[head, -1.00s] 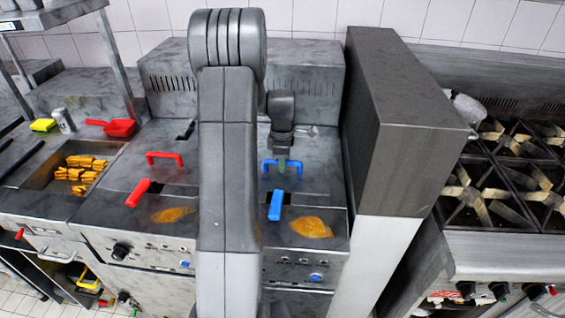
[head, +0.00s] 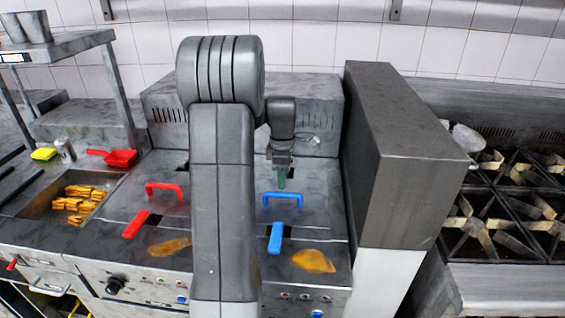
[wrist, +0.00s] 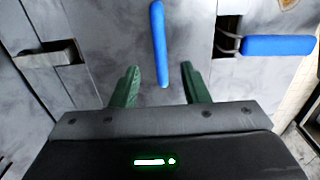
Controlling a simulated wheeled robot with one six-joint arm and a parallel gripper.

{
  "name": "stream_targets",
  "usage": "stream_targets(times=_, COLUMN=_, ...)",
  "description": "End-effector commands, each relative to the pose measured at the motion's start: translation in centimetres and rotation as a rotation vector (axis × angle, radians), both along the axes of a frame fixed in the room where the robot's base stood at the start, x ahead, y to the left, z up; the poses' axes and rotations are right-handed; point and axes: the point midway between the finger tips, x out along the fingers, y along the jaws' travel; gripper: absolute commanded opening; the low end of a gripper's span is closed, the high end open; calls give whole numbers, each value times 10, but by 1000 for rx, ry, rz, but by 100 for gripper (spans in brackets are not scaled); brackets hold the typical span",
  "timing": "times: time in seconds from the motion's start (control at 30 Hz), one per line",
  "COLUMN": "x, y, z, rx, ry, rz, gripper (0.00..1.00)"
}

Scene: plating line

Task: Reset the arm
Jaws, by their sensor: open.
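My gripper (head: 282,178) hangs from my arm above the back of the right-hand fryer lid (head: 315,190). In the wrist view my gripper (wrist: 160,88) has its two green fingers well apart, with nothing between them. The blue lid handle (head: 282,196) lies just in front of the gripper in the head view. The same blue handle (wrist: 158,45) shows beyond the fingertips in the wrist view, apart from them as far as I can tell. My arm hides the middle of the fryer station in the head view.
A blue basket grip (head: 275,238) and a red one (head: 136,224) stick out in front. A red lid handle (head: 165,190) is on the left lid. A tall grey partition (head: 400,160) stands right, with stove burners (head: 500,210) beyond. A bin of fried pieces (head: 55,212) is left.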

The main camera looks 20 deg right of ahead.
Motion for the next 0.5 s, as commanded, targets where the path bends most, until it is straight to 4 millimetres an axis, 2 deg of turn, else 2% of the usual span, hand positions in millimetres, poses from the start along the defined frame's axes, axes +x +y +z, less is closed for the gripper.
stream_targets(times=0.1, x=1, y=0, z=27, rx=-2, ry=-5, rz=0, gripper=41)
stream_targets(times=0.2, x=0, y=0, z=44, rx=-1, ry=-3, rz=0, gripper=41)
stream_targets(times=0.33, x=0, y=0, z=58, rx=-1, ry=-2, rz=0, gripper=41)
stream_targets(times=0.5, x=0, y=0, z=64, rx=0, ry=0, rz=0, gripper=41)
